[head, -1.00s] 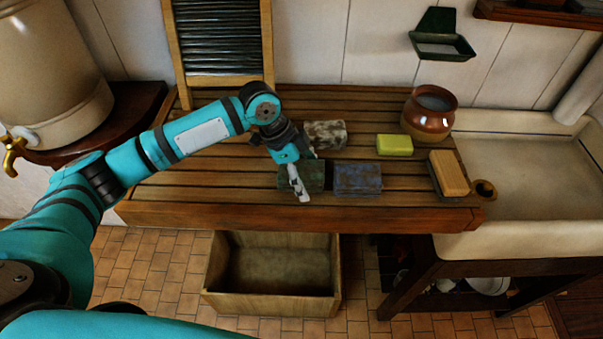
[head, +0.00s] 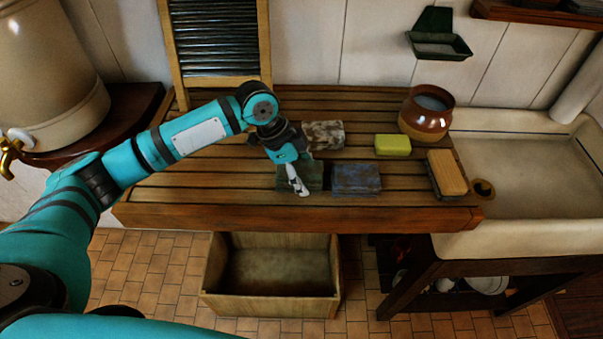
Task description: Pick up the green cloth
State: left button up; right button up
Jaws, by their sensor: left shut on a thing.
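The green cloth (head: 314,177) is a dark green folded square near the front edge of the slatted wooden counter (head: 210,217). My left gripper (head: 298,186) reaches down over it from the left, and its fingers cover the middle of the cloth. The gripper is shut on the cloth, which still appears to lie at counter level. My right gripper is not in view.
A blue cloth (head: 356,179) lies just right of the green one, and a mottled cloth (head: 324,135) lies behind. A yellow sponge (head: 393,145), a brush (head: 448,173) and a brown pot (head: 426,115) stand rightward, before the sink (head: 530,180). A wooden crate (head: 270,305) is below.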

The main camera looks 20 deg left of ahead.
aim_at(306, 171)
pick_arm(q)
notch_tip(306, 171, up, 4)
jog(key=shift+s+f+b, duration=0.15)
jog(key=shift+f+b, duration=0.05)
jog(key=shift+b, duration=0.85)
jog(key=s+r, duration=0.2)
jog(key=s, duration=0.3)
jog(key=s+r+p, duration=0.1)
jog(key=s+r, duration=0.1)
jog(key=s, duration=0.3)
jog(key=s+r, duration=0.1)
jog(key=s, duration=0.4)
jog(key=shift+s+a+r+p, duration=0.25)
jog(key=shift+s+r+p, duration=0.1)
jog(key=shift+r, duration=0.05)
jog(key=shift+f, duration=0.15)
dwell(2.0)
